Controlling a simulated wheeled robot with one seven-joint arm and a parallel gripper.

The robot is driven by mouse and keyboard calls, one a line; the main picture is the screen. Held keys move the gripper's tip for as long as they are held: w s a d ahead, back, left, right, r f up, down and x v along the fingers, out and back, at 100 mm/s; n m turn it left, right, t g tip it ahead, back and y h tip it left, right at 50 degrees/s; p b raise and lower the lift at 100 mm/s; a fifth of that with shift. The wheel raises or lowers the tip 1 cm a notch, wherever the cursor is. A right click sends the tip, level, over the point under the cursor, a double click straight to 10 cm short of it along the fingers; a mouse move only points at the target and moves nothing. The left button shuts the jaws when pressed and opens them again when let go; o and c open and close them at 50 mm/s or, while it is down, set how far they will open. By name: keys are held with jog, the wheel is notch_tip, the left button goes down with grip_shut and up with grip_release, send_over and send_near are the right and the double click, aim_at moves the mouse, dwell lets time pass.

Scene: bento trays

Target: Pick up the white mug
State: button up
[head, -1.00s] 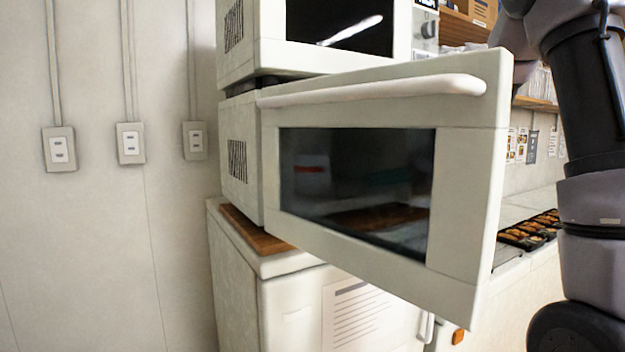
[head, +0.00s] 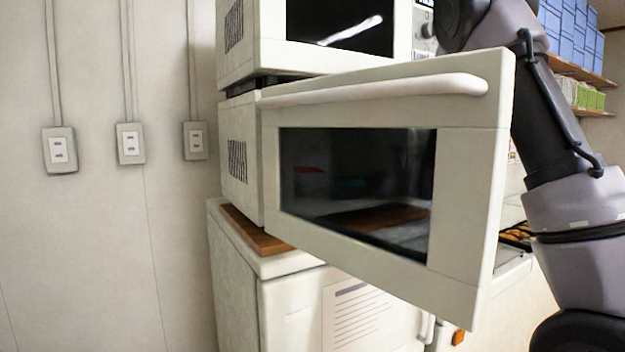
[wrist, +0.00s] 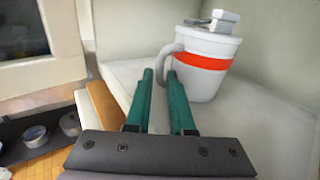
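The white mug (wrist: 204,80) has an orange-red band and stands upright on a pale surface inside a light-walled compartment in the wrist view. Its handle points left toward my fingertips. My gripper (wrist: 160,73) is open, its two teal fingers a small gap apart. The handle's lower end appears just ahead of or between the fingertips; I cannot tell which. A grey-white object (wrist: 222,20) sits at the mug's rim. In the head view the mug and my gripper are not visible; only my arm shows at right.
An opened white oven door (head: 470,200) with a dark window blocks the head view. Another oven (head: 265,55) is stacked above, and a white cabinet (head: 300,310) stands below. Round tins (wrist: 35,137) lie at lower left in the wrist view. A food tray (head: 516,238) shows at right.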

jog(key=shift+a, duration=1.4)
grip_shut()
dwell(0.4)
